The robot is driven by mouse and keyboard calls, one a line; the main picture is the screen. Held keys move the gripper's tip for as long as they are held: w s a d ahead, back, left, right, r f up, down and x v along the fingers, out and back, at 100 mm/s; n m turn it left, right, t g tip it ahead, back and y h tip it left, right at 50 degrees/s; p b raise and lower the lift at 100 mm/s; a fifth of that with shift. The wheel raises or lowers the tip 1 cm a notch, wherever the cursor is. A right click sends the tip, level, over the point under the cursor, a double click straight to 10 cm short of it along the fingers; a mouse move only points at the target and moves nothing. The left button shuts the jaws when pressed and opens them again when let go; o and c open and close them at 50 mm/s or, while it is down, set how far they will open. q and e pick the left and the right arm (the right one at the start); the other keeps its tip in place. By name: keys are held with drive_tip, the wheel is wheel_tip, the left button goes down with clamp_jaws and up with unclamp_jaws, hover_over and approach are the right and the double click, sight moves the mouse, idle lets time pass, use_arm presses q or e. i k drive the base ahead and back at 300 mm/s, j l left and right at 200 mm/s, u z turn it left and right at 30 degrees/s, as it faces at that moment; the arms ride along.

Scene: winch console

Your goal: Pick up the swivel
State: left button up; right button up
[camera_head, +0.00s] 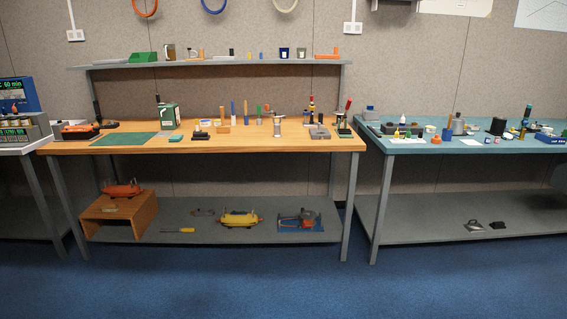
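Neither of my grippers shows in the head view. I cannot tell for sure which object is the swivel, as the items are small at this distance. A wooden-topped workbench (255,146) stands in the middle and carries many small parts. A grey metal piece (277,130) stands near its front edge. Several small items also sit on the blue-topped table (440,147) to the right.
A console (14,115) stands at the left. The blue floor (200,285) in front is clear.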

sight(276, 125)
drive_tip(key=i, duration=2.3)
